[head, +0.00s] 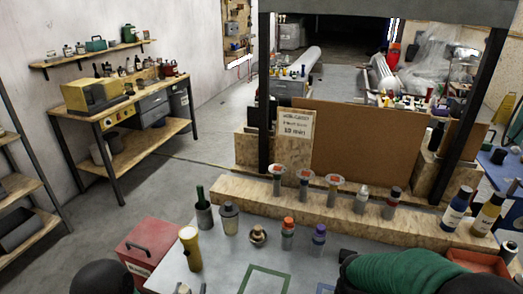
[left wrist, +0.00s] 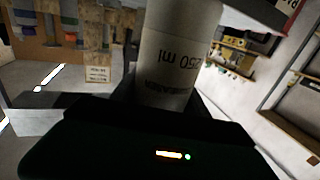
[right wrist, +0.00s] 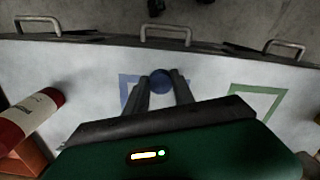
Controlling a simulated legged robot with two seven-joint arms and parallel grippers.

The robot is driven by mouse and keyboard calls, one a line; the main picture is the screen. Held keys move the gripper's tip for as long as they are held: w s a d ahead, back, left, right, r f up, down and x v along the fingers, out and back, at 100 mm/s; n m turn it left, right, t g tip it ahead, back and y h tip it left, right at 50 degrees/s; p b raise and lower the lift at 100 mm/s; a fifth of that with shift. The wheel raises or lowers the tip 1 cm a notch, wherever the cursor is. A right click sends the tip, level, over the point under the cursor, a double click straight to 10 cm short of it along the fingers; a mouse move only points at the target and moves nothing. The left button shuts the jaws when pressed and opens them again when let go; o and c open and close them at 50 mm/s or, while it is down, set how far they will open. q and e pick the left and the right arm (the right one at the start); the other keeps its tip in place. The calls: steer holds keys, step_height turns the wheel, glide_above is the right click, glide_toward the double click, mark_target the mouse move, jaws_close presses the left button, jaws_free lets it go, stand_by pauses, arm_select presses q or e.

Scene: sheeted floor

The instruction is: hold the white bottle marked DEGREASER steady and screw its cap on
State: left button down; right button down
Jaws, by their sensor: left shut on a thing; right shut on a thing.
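The white DEGREASER bottle (left wrist: 178,50) fills the middle of the left wrist view. Its "250 ml" print reads upside down there. My left gripper (left wrist: 165,98) is shut around it, and the gripper body hides one end of the bottle. In the head view, only small grey parts of my left gripper (head: 190,289) show at the bottom edge; I cannot make out the bottle there. My right gripper (right wrist: 160,80) is shut on a round blue cap (right wrist: 160,82), seen in the right wrist view over the white bench top. The bottle's neck is hidden, so I cannot tell the cap's distance from it.
On the white bench top (head: 228,265) stand a yellow torch-like object (head: 190,250) and several small bottles. A wooden rack (head: 300,205) lies behind them. A red box (head: 152,246) stands at left. Larger bottles (head: 458,208) stand at right. Green (right wrist: 255,101) and blue outlines mark the bench.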

arm_select(q)
steer(key=shift+d, duration=0.3)
arm_select(e)
steer(key=shift+w+d+f, duration=0.1)
steer(key=shift+d, duration=0.15)
arm_select(q)
steer(key=s+d+f+m+g+h, duration=0.2)
steer(key=s+d+f+m+h, duration=0.1)
steer(key=d, duration=0.4)
steer(key=s+d+f+m+g+h, duration=0.2)
steer(key=d+f+m+h, duration=0.3)
steer(key=d+h, duration=0.3)
steer(key=shift+s+h, duration=0.3)
steer(key=shift+s, duration=0.25)
arm_select(e)
steer(key=shift+a, duration=0.15)
arm_select(q)
steer(key=shift+f, duration=0.1)
arm_select(e)
steer(key=a+r+m, duration=0.2)
steer(key=a+r, duration=0.3)
steer(key=a, duration=0.8)
steer(key=a+r+m, duration=0.2)
steer(key=a+r, duration=0.3)
steer(key=a, duration=0.8)
steer(key=shift+s, duration=0.35)
steer(key=shift+r, duration=0.1)
steer(key=shift+f, duration=2.05)
